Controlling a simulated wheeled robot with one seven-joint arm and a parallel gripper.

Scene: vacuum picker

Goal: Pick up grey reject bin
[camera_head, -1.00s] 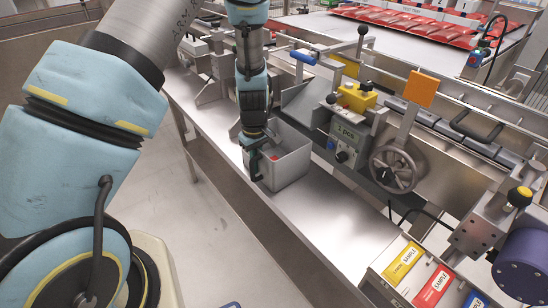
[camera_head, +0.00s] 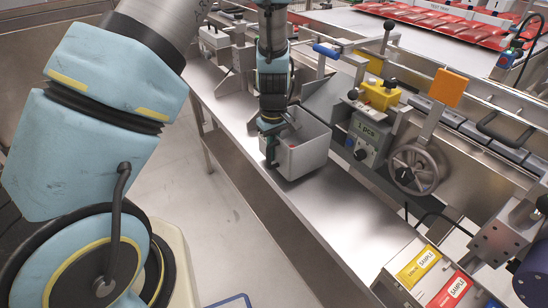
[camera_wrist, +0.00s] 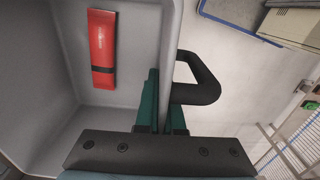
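The grey reject bin (camera_head: 306,150) is open-topped and appears to rest upright on the steel bench. In the wrist view, the bin (camera_wrist: 120,125) fills the left side, with a red packet (camera_wrist: 102,48) lying inside. A black loop handle (camera_wrist: 200,80) sticks out from the outer side of its wall. My gripper (camera_head: 271,145) is at the bin's near left wall, pointing down. In the wrist view, my gripper (camera_wrist: 164,100) has one green finger inside the wall and one outside, close together, shut on the wall. The fingertips are partly hidden in the head view.
The steel bench (camera_head: 340,200) is clear to the bin's right. A machine with a grey control box (camera_head: 366,138), a handwheel (camera_head: 414,170) and an orange plate (camera_head: 450,88) stands close behind. Sample boxes (camera_head: 418,268) are at the front right. Floor is free on the near side.

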